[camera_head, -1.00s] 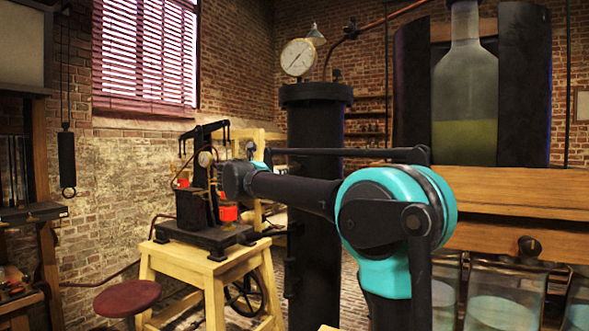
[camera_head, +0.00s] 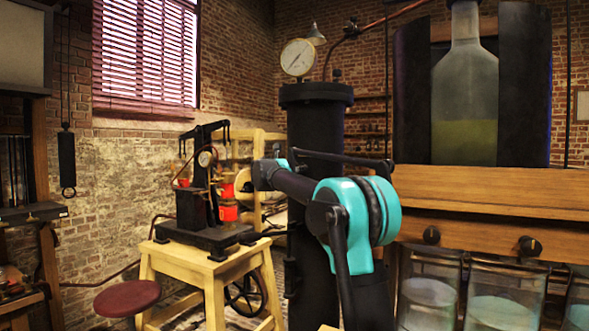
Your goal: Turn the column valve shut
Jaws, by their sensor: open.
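A tall black column (camera_head: 312,120) stands upright at the middle, with a round white gauge (camera_head: 298,57) on top. A small dark fitting (camera_head: 337,76) sits beside the gauge on the column's cap; I cannot tell whether it is the valve. My arm crosses in front of the column and hides part of its middle. The arm's far end is near a dark joint left of the column. My gripper's fingers do not show, and no contact with a valve is visible.
A wooden stand (camera_head: 210,268) with a black balance-like apparatus (camera_head: 203,190) is at left, near a red round stool (camera_head: 127,298). At right, a wooden beam (camera_head: 490,190) with black knobs is above glass jars (camera_head: 430,293). A large bottle (camera_head: 464,90) stands above the beam.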

